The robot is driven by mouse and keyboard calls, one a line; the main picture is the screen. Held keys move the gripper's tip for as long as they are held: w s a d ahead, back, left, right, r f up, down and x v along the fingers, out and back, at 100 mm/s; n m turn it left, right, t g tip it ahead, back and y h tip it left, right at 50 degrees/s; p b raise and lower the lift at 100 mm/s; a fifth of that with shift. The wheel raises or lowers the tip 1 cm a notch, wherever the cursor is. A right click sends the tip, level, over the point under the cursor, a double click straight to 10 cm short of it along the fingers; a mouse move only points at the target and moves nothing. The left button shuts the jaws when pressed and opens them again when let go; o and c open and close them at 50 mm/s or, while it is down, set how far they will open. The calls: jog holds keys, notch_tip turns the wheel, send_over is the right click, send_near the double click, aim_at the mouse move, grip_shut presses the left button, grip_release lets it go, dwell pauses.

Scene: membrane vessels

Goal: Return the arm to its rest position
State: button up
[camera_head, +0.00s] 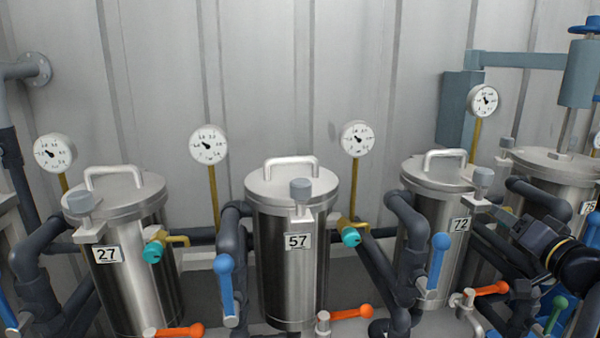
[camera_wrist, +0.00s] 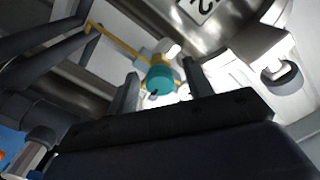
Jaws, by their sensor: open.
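My gripper (camera_head: 512,222) is at the right in the head view, beside the right side of the steel vessel labelled 72 (camera_head: 428,250). In the wrist view my open gripper (camera_wrist: 160,76) has its two dark fingers apart. A teal valve knob (camera_wrist: 161,80) on a yellow pipe (camera_wrist: 115,42) shows between the fingertips. I cannot tell whether the fingers touch it. My arm and gripper hide this spot in the head view. Part of a number label (camera_wrist: 203,10) shows at the top of the wrist view.
Vessels 27 (camera_head: 135,265) and 57 (camera_head: 292,255) stand to the left, and another (camera_head: 550,180) stands to the right. Dark pipes (camera_head: 380,270), blue handles (camera_head: 226,283), orange handles (camera_head: 350,313) and gauges (camera_head: 356,139) crowd around them. The wall (camera_head: 290,70) behind is mostly bare.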

jog(key=shift+n+p, duration=1.25)
jog(key=shift+n, duration=0.95)
